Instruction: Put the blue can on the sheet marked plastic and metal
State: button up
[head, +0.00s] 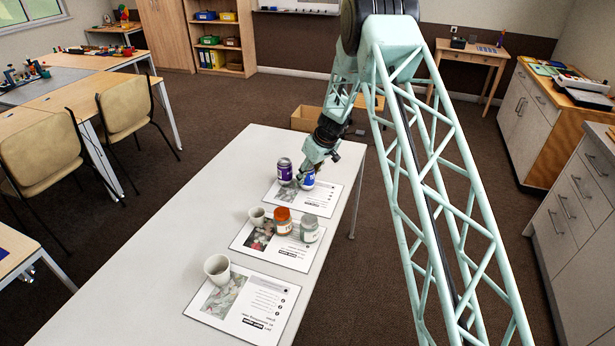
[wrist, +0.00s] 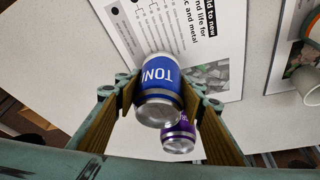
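The blue can (head: 307,179) is upright at the far sheet in the head view. In the wrist view the blue can (wrist: 160,82) shows white lettering and its silver end. My gripper (head: 309,170) is at the can from above, its two pads against the can's sides in the wrist view (wrist: 158,92). The sheet marked plastic and metal (wrist: 205,40) lies beneath the can; in the head view it is the far sheet (head: 325,203). I cannot tell whether the can's base touches it.
A purple can (head: 285,170) stands close left of the blue can. The middle sheet (head: 272,258) holds a small cup (head: 257,216), an orange-lidded jar (head: 283,221) and a grey-green jar (head: 309,229). A white mug (head: 217,268) stands at the near sheet (head: 250,325). The white table's left side is clear.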

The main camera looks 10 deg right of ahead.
jog(key=shift+f+b, duration=0.2)
jog(key=shift+b, duration=0.1)
jog(key=o, duration=0.6)
jog(key=shift+o, duration=0.2)
jog(key=shift+r+p, duration=0.25)
jog(key=shift+p, duration=0.1)
jog(key=shift+r, duration=0.2)
jog(key=v, duration=1.1)
jog(key=shift+s+r+p, duration=0.15)
jog(key=shift+r+p, duration=0.05)
jog(key=shift+p, duration=0.1)
jog(key=shift+d, duration=0.1)
jog(key=shift+r, duration=0.1)
